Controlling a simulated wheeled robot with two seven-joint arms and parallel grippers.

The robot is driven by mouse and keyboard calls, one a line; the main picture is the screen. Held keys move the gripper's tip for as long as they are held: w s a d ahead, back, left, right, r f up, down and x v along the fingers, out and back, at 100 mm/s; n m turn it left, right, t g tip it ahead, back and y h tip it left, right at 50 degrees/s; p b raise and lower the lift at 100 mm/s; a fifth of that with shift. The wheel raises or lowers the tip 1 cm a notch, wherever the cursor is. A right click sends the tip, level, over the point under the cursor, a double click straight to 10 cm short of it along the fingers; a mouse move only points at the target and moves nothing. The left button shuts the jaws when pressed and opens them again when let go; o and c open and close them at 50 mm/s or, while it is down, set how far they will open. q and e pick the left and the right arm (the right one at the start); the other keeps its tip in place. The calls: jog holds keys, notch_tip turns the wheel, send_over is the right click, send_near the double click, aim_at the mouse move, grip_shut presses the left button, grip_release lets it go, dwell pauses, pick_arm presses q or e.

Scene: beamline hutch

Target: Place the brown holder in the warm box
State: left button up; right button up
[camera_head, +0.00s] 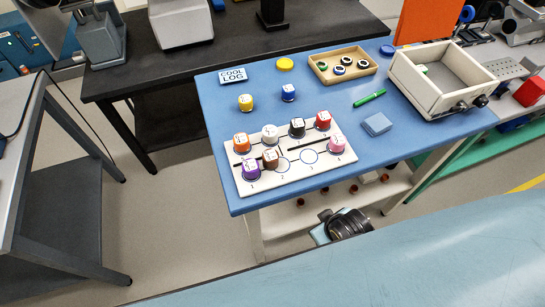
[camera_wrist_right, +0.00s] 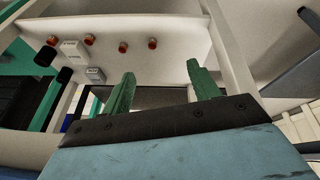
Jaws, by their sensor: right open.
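The brown holder (camera_head: 270,158) is a small brown cylinder with a pale marked top. It stands upright on a white numbered plate (camera_head: 322,173), between the purple holder and the ring marked 2; I cannot tell whether it overlaps that ring. No gripper touches it. A cream open-topped box (camera_head: 428,98) with dark knobs at the table's right back may be the warm box; no label is readable. My right gripper (camera_wrist_right: 160,70) is open and empty in the right wrist view, its green fingers apart, low near the under-table shelf. My left gripper is not in view.
Purple (camera_head: 250,170), orange (camera_head: 241,143), grey (camera_head: 270,133), black (camera_head: 297,127), red (camera_head: 323,120) and pink (camera_head: 337,145) holders crowd the plate. A wooden tray (camera_head: 318,72), green pen (camera_head: 370,97) and blue block (camera_head: 377,124) lie nearby. The shelf (camera_head: 280,221) is below.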

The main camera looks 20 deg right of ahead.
notch_tip(320, 180, up, 15)
jog(key=w+t, duration=0.2)
jog(key=w+a+r+n+t+y, duration=0.1)
jog(key=w+a+r+n+t, duration=0.1)
jog(key=w+r+n+t, duration=0.5)
jog(key=w+a+r+t, duration=0.1)
jog(key=w+r+t, duration=0.3)
jog(key=w+r, duration=0.7)
jog(key=s+a+r+n+g+y, duration=0.2)
jog(key=s+a+r+n+y, duration=0.1)
jog(key=a+r+n+y, duration=0.65)
jog(key=s+a+r+n+g+y, duration=0.2)
jog(key=s+a+r+n+y, duration=0.3)
jog(key=n+y, duration=0.6)
jog(key=s+a+f+n+g+h, duration=0.2)
jog(key=a+n+g, duration=0.1)
jog(key=n+g, duration=0.8)
jog(key=n+g+h, duration=0.1)
jog(key=n+h, duration=0.9)
jog(key=h, duration=0.5)
send_near(271, 155)
jog(key=x, duration=0.4)
jog(key=shift+s+a+f, duration=0.2)
jog(key=shift+s+f, duration=0.05)
jog(key=shift+w+x, duration=0.15)
jog(key=shift+x, duration=1.3)
jog(key=shift+w+x, duration=0.1)
jog(key=shift+x, duration=1.35)
jog(key=shift+d, duration=0.1)
jog(key=c, duration=1.2)
